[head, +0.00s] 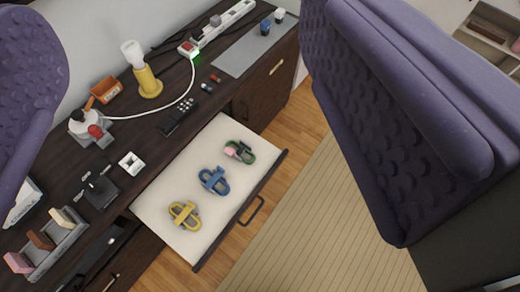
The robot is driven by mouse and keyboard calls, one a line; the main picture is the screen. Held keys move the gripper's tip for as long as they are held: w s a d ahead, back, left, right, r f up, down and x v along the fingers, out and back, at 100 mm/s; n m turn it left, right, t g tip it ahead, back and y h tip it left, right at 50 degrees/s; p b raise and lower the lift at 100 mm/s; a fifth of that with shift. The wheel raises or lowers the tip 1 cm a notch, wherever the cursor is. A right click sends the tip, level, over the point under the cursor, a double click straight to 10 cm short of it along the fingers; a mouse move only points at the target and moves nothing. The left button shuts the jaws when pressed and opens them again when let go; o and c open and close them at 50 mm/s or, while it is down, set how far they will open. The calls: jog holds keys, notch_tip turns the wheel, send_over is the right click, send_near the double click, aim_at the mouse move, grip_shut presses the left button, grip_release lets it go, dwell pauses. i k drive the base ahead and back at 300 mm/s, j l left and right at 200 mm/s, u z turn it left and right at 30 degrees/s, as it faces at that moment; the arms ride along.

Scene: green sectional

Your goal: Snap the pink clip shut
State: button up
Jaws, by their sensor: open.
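A small clip with a pink part (231,152) lies at the far end of the pulled-out white drawer (165,190); its base looks dark green. Whether its pink part stands up or lies down is too small to tell. A blue clip (214,181) and a yellow clip (184,215) lie in a row before it in the same drawer. My gripper (205,215) is open, with one large purple textured finger at the left edge and the other at the right. It is empty, and the clips show in the gap between the fingers, far below.
The dark desk holds a yellow lamp (148,83), an orange box (105,90), a black remote (178,117), a power strip (222,28) and a rack with coloured blocks (45,245). The drawer's dark front with its handle (252,211) juts over the wooden floor; a striped rug (310,215) lies right.

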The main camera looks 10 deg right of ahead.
aim_at(229, 151)
jog(key=i+l+u, duration=0.15)
jog(key=i, duration=0.35)
jog(key=i+l+u, duration=0.15)
jog(key=i, duration=0.35)
